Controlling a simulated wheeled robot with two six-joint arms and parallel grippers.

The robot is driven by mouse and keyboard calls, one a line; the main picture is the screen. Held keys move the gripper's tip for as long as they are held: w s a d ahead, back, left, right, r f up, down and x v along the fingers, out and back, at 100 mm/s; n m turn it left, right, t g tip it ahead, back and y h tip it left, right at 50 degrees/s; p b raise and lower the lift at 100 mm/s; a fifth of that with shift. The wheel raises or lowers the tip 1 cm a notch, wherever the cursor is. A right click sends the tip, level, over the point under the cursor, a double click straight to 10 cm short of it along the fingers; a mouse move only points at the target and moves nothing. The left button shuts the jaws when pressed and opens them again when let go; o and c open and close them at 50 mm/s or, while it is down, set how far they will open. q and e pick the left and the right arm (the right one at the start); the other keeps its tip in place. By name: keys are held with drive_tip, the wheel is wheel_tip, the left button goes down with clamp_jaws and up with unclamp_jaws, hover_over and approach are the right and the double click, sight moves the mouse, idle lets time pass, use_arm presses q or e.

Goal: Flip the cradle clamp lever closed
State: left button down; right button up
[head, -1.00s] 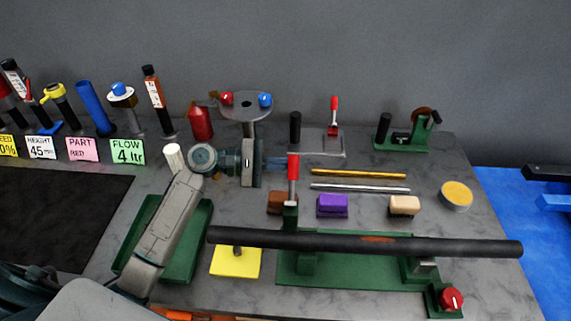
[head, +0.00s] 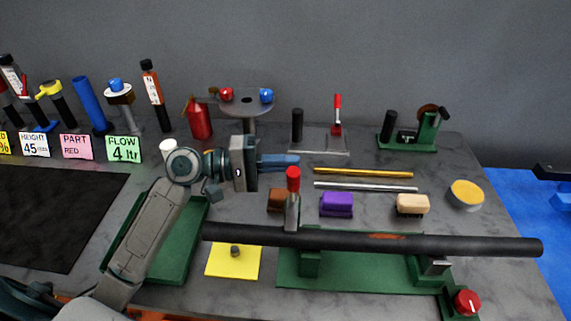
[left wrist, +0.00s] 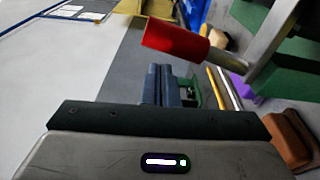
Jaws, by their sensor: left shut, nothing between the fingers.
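The clamp lever (head: 292,207) has a red grip and a grey arm. It stands at the left part of the green cradle (head: 350,272), its arm overlapping the dark bar (head: 470,246) that lies across the cradle. My left gripper (head: 297,161) is shut and empty, just above and behind the red grip in the head view. In the left wrist view its blue fingers (left wrist: 163,85) are together, with the red grip (left wrist: 175,38) beyond them to the upper right. A small gap seems to show there; contact cannot be told for sure. My right gripper is not in view.
A purple block (head: 336,205), a brown block (head: 276,201) and two rods (head: 363,173) lie behind the bar. A red knob (head: 467,302) sits at the cradle's right front. A green tray (head: 183,245) and yellow plate (head: 232,262) are at left.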

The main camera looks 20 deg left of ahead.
use_arm(q)
drive_tip(key=shift+s+d+m, duration=0.2)
drive_tip(key=shift+s+m, duration=0.2)
drive_tip(key=shift+s, duration=0.4)
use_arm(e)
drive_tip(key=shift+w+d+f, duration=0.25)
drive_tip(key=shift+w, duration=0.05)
use_arm(q)
drive_tip(key=shift+b, duration=0.3)
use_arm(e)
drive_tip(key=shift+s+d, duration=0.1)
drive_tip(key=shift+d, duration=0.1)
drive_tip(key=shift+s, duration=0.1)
